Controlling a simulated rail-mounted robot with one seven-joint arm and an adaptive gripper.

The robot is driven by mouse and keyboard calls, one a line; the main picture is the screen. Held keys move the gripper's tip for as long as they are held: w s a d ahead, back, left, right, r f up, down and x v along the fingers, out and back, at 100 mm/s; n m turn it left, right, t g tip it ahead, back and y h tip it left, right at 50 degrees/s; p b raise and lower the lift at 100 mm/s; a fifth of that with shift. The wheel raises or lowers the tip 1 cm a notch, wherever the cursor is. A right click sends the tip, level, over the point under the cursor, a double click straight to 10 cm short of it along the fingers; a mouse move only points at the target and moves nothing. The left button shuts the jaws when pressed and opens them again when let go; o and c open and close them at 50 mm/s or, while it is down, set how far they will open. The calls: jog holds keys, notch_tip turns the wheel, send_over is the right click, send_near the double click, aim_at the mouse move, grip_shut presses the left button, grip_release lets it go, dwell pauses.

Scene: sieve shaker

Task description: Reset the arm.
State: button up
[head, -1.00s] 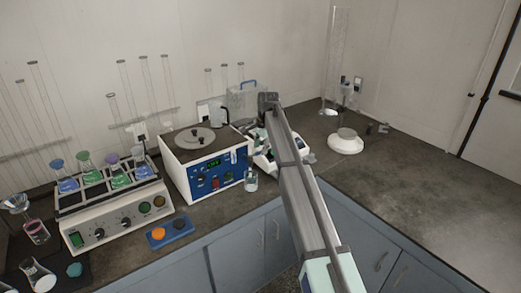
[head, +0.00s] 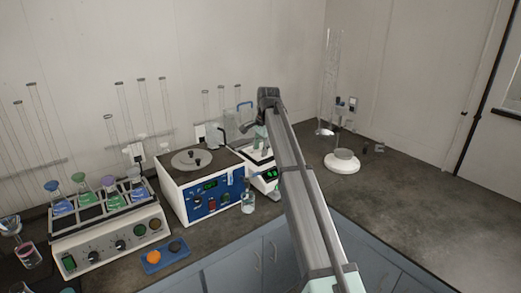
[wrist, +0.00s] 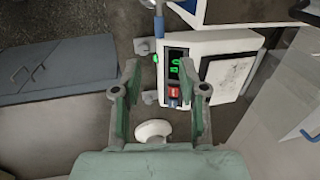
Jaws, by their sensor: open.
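My gripper (wrist: 158,75) is open and empty in the wrist view, its two green-grey fingers apart. It points down over a white instrument (wrist: 225,42) with a green-lit display and a red button, on the dark bench. In the head view, the instrument (head: 270,176) stands right of the blue-fronted box. My gripper (head: 260,138) is partly hidden there behind my grey arm, which crosses the picture from the bottom centre. The gap between the fingertips and the instrument is hard to judge.
The blue-fronted box (head: 208,198) with a round lid stands left of my arm, a small bottle (head: 248,203) before it. A flask rack unit (head: 110,228) stands further left. A white round-based device (head: 342,162) and tall cylinder are right.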

jog(key=s+d+f+n+g, duration=0.1)
jog(key=s+d+f+n, duration=0.25)
jog(key=s+f, duration=0.75)
jog(key=s+d+f+n+h, duration=0.1)
jog(key=s+d+f+n, duration=0.4)
jog(key=f, duration=1.2)
jog(key=s+d+f+n+g, duration=0.1)
jog(key=s+d+f, duration=0.2)
jog(key=s+f, duration=0.8)
jog(key=s+d+f+g, duration=0.1)
jog(key=s+d+f, duration=0.2)
jog(key=s+f, duration=0.55)
jog(key=s+d+f+g, duration=0.1)
jog(key=s+d+f, duration=0.2)
jog(key=s+f, duration=0.55)
jog(key=s+d+f+g, duration=0.2)
jog(key=s, duration=1.1)
jog(key=s+d+f+g, duration=0.2)
jog(key=s, duration=1.2)
jog(key=shift+s, duration=0.15)
